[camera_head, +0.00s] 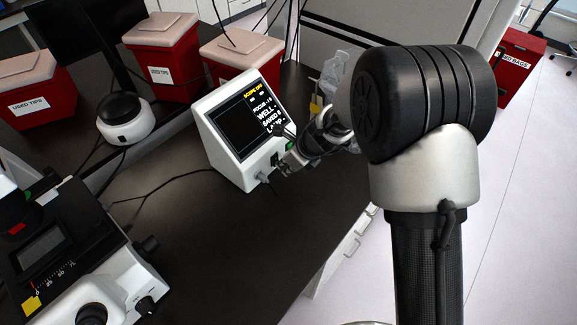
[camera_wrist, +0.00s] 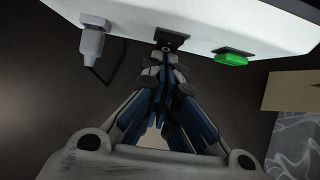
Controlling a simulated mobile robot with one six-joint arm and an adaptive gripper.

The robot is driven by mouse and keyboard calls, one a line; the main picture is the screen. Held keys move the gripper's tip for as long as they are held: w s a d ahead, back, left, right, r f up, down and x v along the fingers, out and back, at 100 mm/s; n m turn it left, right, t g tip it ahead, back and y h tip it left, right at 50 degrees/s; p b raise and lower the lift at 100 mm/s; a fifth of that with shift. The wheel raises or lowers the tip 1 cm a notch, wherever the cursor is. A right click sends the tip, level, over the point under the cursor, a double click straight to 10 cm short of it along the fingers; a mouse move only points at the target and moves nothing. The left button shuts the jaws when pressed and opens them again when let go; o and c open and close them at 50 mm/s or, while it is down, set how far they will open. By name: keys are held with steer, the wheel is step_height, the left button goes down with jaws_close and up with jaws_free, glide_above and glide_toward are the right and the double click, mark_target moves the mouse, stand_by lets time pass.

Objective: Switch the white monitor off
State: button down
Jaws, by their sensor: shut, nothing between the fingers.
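The white monitor (camera_head: 231,166) stands on the dark bench, its screen (camera_head: 247,117) lit with yellow and white text. Its side panel fills the top of the wrist view (camera_wrist: 235,18). That panel carries a black switch (camera_wrist: 172,40), a green button (camera_wrist: 234,58) and a grey plug with a cable (camera_wrist: 93,40). My gripper (camera_head: 281,166) is at the monitor's lower right side. In the wrist view its fingertips (camera_wrist: 166,62) are together, empty, and right at the black switch. I cannot tell whether they touch it. The tips partly cover the switch.
Red used-tips bins (camera_head: 174,72) stand behind the monitor. A round white device (camera_head: 126,130) is to its left, and a microscope (camera_head: 75,240) is at the lower left. Cables lie on the bench. The bench in front of the monitor is mostly clear.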

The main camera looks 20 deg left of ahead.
steer(key=b, duration=0.2)
steer(key=f+b, duration=0.1)
steer(key=b, duration=0.2)
steer(key=shift+w+a+y, duration=0.1)
steer(key=shift+a+y, duration=0.1)
steer(key=shift+y, duration=0.1)
steer(key=shift+r+p, duration=0.3)
steer(key=shift+p, duration=0.1)
steer(key=shift+r, duration=0.15)
steer(key=shift+r+p, duration=0.7)
steer(key=shift+p, duration=0.15)
